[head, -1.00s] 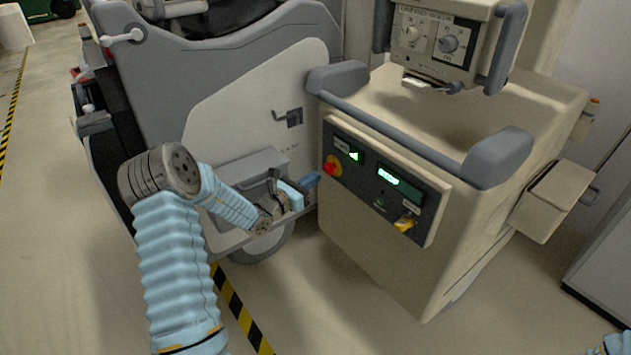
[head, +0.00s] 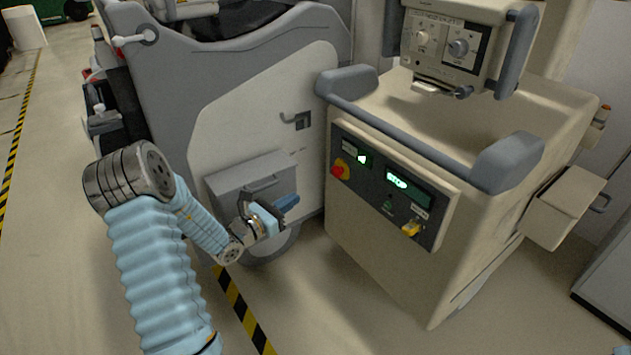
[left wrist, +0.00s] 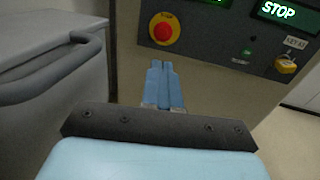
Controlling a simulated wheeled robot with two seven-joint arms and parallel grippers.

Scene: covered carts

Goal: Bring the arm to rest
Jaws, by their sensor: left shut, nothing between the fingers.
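My left arm (head: 155,260), in a ribbed light-blue cover, comes in from the lower left of the head view. Its gripper (head: 290,201) is shut with nothing in it, in front of the grey box on the grey machine and left of the beige cart. In the left wrist view the blue fingers (left wrist: 165,84) lie side by side, pointing toward the cart's dark control panel (left wrist: 230,35). They appear apart from the panel. My right gripper is not in view.
The beige cart (head: 375,255) has a red knob (head: 340,169), a lit green display and a yellow key switch (head: 411,229). The grey box (head: 245,178) with a handle is close behind the gripper. Striped tape (head: 243,310) crosses the open floor.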

